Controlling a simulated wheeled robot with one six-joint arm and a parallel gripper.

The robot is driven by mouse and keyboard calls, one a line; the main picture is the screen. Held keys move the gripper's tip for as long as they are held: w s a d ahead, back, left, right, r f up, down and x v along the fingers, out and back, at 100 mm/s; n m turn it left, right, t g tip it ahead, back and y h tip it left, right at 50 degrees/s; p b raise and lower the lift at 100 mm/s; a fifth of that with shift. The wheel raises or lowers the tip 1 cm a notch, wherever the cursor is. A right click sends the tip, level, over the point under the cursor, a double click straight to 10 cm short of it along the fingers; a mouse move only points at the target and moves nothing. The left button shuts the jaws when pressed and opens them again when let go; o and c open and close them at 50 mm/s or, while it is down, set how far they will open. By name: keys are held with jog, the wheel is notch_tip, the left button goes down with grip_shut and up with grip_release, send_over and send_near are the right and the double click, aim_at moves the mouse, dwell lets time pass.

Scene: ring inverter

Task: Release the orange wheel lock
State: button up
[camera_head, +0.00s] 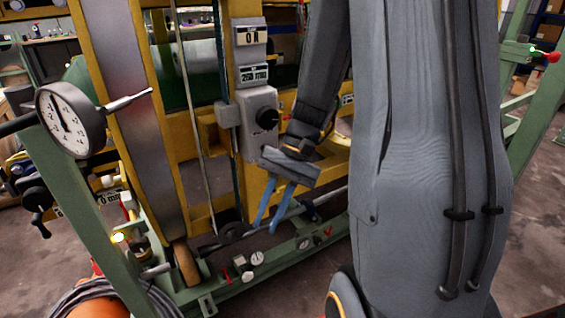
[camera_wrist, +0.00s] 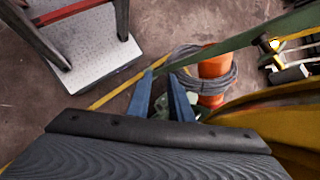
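My gripper (camera_head: 266,227) has two blue fingers pointing down in front of the yellow machine frame, left of my grey arm. The fingers are apart and nothing shows between them; they also show in the wrist view (camera_wrist: 160,76). An orange-brown block (camera_head: 186,263) stands upright at the foot of the large wheel rim (camera_head: 155,150), left of and apart from my gripper. I cannot tell whether this block is the orange wheel lock. No other part is clearly the lock, and my arm hides much of the machine's right side.
A green base beam (camera_head: 290,258) with gauges and small valves runs below my gripper. A dial gauge (camera_head: 70,121) is at left. A grey control box (camera_head: 258,118) is just above my gripper. An orange cylinder (camera_wrist: 214,68) wrapped in cable stands on the floor. A metal step (camera_wrist: 95,45) is nearby.

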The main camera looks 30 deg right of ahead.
jog(key=w+d+r+m+t+y+b, duration=0.15)
jog(key=w+d+m+t+y, duration=0.4)
jog(key=d, duration=0.55)
jog(key=w+d+m+t+y+b, duration=0.3)
jog(key=w+d+t, duration=0.45)
jog(key=d, duration=0.25)
jog(key=p+x, duration=0.1)
jog(key=x, duration=0.6)
jog(key=shift+w+f, duration=0.25)
jog(key=shift+w, duration=0.15)
jog(key=shift+a+h, duration=0.1)
jog(key=shift+h, duration=0.15)
